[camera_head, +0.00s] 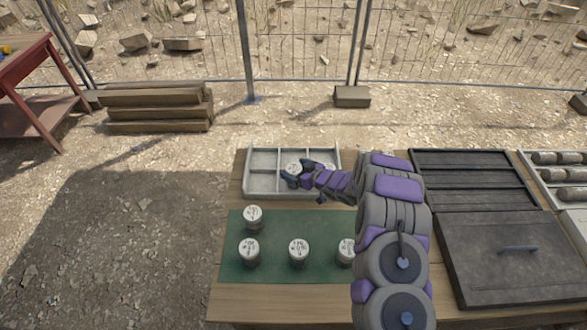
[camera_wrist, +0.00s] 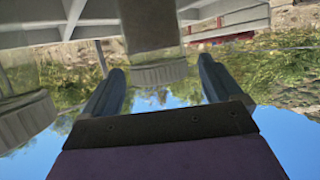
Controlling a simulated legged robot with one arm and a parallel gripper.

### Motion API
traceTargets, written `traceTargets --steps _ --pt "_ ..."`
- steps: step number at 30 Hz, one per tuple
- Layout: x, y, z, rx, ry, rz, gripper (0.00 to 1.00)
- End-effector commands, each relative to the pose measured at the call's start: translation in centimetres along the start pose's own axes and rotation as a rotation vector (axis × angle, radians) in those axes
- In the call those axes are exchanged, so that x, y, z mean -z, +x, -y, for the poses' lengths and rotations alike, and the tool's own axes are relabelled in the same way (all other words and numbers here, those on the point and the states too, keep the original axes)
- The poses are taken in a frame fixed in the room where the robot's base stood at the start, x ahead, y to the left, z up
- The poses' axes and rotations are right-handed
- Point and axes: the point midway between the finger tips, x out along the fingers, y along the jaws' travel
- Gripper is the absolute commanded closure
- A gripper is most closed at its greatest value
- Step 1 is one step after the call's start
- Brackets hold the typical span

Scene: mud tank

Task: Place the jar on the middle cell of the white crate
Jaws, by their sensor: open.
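The white crate (camera_head: 262,193) stands at the back of the wooden table, split into cells by thin dividers. A jar with a pale, written lid (camera_head: 292,167) stands in its middle column, partly hidden by my gripper (camera_head: 295,174). In the wrist view, which is upside down, this jar (camera_wrist: 150,35) is just beyond and between the two fingertips of my gripper (camera_wrist: 161,66). The fingers are spread apart, with gaps on both sides of the jar. A second jar (camera_wrist: 20,118) shows at the left of the wrist view. The exact row of the middle jar is hard to tell.
Several similar jars, one at the front left (camera_head: 249,254), stand on a green mat (camera_head: 230,235) in front of the crate. A dark box with a handled lid (camera_head: 510,265) and a white tray of jars (camera_head: 560,180) lie right. A wire fence stands behind.

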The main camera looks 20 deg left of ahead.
Motion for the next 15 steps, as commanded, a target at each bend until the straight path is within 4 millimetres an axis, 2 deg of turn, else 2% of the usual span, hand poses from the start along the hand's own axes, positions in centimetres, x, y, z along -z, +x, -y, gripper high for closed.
traceTargets --steps 9,15 --pt "0.3 -6.5 -0.2 -0.003 0.003 -0.002 0.08" --pt "0.1 -9.3 -0.2 -0.002 0.001 0.000 0.08"
